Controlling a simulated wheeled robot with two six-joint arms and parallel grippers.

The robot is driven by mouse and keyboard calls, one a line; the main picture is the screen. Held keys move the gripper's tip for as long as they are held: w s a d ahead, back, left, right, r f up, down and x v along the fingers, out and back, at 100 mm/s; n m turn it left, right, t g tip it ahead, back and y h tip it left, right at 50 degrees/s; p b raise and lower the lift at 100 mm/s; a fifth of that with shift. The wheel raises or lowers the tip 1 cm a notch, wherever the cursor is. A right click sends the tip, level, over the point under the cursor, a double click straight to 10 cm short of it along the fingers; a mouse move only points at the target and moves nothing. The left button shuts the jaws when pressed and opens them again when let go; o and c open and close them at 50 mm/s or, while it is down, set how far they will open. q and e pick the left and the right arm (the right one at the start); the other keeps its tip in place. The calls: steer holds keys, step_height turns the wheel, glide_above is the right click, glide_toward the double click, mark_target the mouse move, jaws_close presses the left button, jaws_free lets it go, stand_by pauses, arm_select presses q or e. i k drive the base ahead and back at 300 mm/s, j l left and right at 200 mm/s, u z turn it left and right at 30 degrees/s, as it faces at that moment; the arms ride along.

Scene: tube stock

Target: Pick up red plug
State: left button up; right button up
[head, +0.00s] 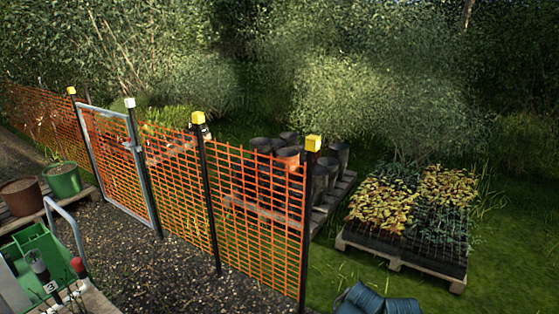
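A small item with a red top (77,264) stands near the bottom left corner, on a light surface beside a green container. It looks like a plug, but it is too small to be sure.
A green container (36,242) and bent metal rail (68,229) are at the lower left. Orange mesh fence (255,214) with a metal-framed gate (153,205) crosses the middle. Plant pallet (355,244) and blue coiled item (375,301) lie at right. Gravel (150,268) looks open.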

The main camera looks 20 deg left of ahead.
mark_target(76, 263)
steer(key=i, duration=1.65)
steer(key=i+u, duration=0.25)
steer(key=u, duration=3.95)
